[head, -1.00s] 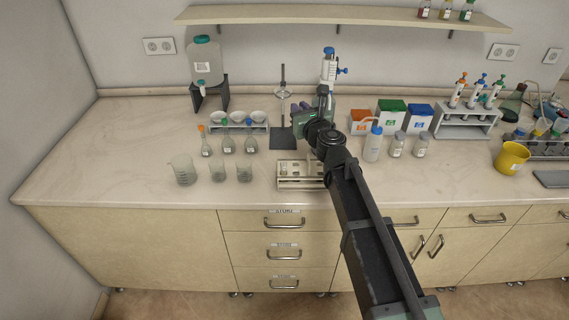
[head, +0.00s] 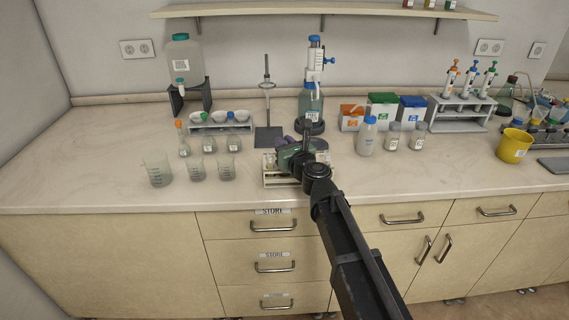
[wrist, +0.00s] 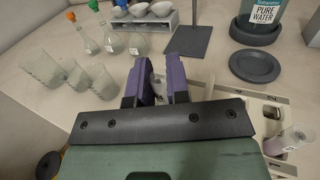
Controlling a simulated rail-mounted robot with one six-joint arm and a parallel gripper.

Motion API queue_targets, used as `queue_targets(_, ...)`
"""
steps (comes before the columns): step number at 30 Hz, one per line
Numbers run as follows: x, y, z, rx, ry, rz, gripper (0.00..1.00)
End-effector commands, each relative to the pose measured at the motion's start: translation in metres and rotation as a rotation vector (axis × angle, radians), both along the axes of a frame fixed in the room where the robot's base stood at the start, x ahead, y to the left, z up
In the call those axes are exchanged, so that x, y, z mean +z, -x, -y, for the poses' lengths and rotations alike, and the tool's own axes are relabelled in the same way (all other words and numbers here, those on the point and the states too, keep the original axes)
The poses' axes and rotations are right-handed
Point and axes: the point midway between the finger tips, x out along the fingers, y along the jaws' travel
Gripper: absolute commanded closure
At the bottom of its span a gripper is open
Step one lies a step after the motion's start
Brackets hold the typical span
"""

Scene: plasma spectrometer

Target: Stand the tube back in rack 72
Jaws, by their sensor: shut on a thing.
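My gripper (head: 288,140) is over the back of a small pale rack (head: 270,183) on the bench, partly covering it in the head view. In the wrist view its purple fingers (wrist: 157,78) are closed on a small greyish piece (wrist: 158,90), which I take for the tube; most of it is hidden. The rack also shows at the lower right of the wrist view (wrist: 262,122), with number marks and dark openings. A labelled clear tube with pinkish contents (wrist: 288,139) stands tilted in the picture at the rack. I cannot read a rack number 72.
Beakers (head: 196,168) and flasks (head: 209,144) stand left of the rack. A stand with a dark base (head: 268,137) and a pure water bottle (head: 311,103) are behind it. A wash bottle (head: 367,137) and jars (head: 392,137) stand to the right. The front left bench is clear.

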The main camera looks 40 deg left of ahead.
Motion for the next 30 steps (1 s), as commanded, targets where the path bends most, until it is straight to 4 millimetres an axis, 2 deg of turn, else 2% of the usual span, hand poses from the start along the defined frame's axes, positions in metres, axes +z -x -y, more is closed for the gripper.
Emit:
queue_targets(1, -0.021, 0.000, 0.000, 0.000, 0.000, 0.000, 1.00)
queue_targets(4, -0.038, 0.000, 0.000, 0.000, 0.000, 0.000, 1.00)
queue_targets(10, -0.033, 0.000, 0.000, 0.000, 0.000, 0.000, 1.00)
queue_targets(15, -0.038, 0.000, 0.000, 0.000, 0.000, 0.000, 1.00)
queue_targets(16, -0.037, 0.000, 0.000, 0.000, 0.000, 0.000, 0.81)
queue_targets(20, -0.036, 0.000, 0.000, 0.000, 0.000, 0.000, 0.61)
queue_targets(21, -0.036, 0.000, 0.000, 0.000, 0.000, 0.000, 0.58)
queue_targets(30, -0.030, 0.000, 0.000, 0.000, 0.000, 0.000, 0.58)
